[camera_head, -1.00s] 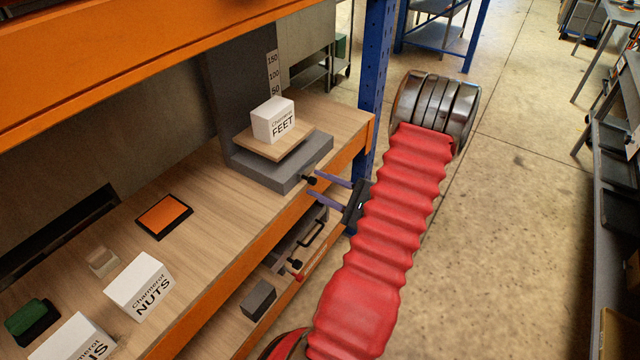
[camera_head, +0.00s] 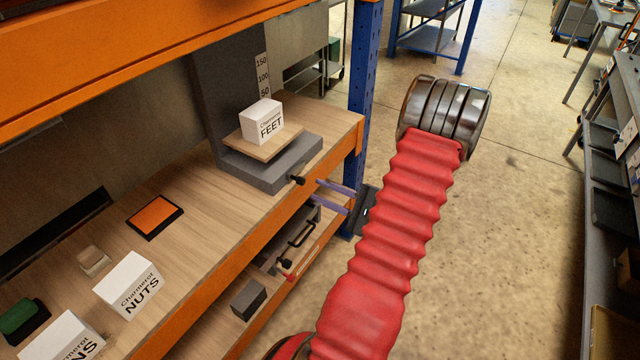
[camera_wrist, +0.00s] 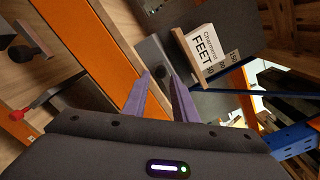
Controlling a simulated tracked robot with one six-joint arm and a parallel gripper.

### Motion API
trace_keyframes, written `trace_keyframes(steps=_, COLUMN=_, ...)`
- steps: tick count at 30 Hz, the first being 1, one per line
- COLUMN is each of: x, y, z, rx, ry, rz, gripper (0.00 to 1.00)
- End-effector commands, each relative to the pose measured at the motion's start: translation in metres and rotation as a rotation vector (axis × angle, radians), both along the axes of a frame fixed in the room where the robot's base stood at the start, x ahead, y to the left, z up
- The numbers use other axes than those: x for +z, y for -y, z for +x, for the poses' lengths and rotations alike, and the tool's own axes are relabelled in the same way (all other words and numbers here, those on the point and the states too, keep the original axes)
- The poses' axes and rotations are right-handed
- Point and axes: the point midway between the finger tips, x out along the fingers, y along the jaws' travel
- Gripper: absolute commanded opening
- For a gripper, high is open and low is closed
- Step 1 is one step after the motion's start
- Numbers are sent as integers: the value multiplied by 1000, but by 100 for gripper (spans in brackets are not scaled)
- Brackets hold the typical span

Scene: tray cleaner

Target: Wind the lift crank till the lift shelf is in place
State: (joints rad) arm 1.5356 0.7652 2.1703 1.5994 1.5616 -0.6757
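The lift stands at the far right of the bench, with a grey base and upright (camera_head: 215,90) and a scale marked 50, 100, 150. Its wooden lift shelf (camera_head: 236,142) sits low, near the base, below the 50 mark. A white box marked FEET (camera_head: 262,122) rests on the shelf. The lift crank's black knob (camera_head: 298,180) sticks out at the base's front; a dark spot between the fingertips in the wrist view (camera_wrist: 160,72) may be it. My gripper (camera_head: 316,191) is open, its purple fingers apart and pointing at the knob from the right, short of it.
An orange pad (camera_head: 155,215), a NUTS box (camera_head: 129,284) and another white box (camera_head: 68,340) are on the bench left of the lift. The orange front beam (camera_head: 235,265) and blue post (camera_head: 363,90) are close to my gripper. Open floor lies to the right.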

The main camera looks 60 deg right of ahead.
Motion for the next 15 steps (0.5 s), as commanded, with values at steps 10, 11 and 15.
trace_keyframes(steps=10, x=40, y=-90, z=63, rx=337, ry=-117, rz=-88, gripper=1)
trace_keyframes(steps=11, x=44, y=-102, z=68, rx=376, ry=-133, rz=-100, gripper=0)
trace_keyframes(steps=15, x=59, y=-154, z=86, rx=551, ry=-211, rz=-169, gripper=0)
